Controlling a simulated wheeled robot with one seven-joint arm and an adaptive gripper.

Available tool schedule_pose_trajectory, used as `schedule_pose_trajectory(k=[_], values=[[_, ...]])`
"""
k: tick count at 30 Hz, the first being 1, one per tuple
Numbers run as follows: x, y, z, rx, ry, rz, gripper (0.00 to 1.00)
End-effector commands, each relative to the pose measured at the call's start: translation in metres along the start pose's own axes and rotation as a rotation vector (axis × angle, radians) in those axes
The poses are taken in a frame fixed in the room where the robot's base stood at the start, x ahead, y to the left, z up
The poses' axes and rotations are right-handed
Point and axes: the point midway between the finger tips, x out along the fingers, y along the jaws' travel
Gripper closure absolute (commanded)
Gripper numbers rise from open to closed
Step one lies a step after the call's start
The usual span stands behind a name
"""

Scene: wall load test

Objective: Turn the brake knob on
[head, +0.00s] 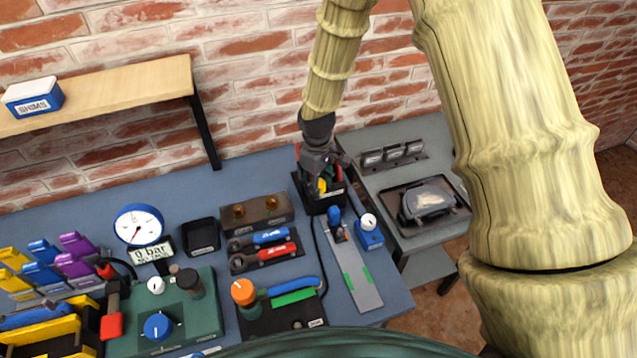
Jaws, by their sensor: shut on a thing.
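Several knobs show in the head view, and I cannot read which one is the brake knob. A blue knob (157,327) with a white mark sits on a green panel (204,310). An orange knob (242,291) sits on a black base (300,322) beside a blue handle. A small blue box with a white knob (368,221) stands near the right edge of the blue bench. My gripper (322,186) is away from these knobs, low over a black bin (322,203) at the back. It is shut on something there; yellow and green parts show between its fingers.
A dial gauge (138,225) stands at the left, with an empty black tray (201,236) beside it. Blue and red tools lie in a rack (264,252). A grey strip (358,275) lies in front of my gripper. A wooden shelf (120,88) juts from the brick wall.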

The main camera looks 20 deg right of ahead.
Motion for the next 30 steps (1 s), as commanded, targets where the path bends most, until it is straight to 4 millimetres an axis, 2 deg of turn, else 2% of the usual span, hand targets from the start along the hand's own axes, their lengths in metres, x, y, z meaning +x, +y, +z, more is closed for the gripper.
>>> schedule_pose_trajectory(k=[18,30], values=[[-0.0003,0.0005,-0.001,0.439,-0.008,0.002,0.88],[-0.0005,0.0003,-0.0012,0.559,-0.01,0.0,0.88]])
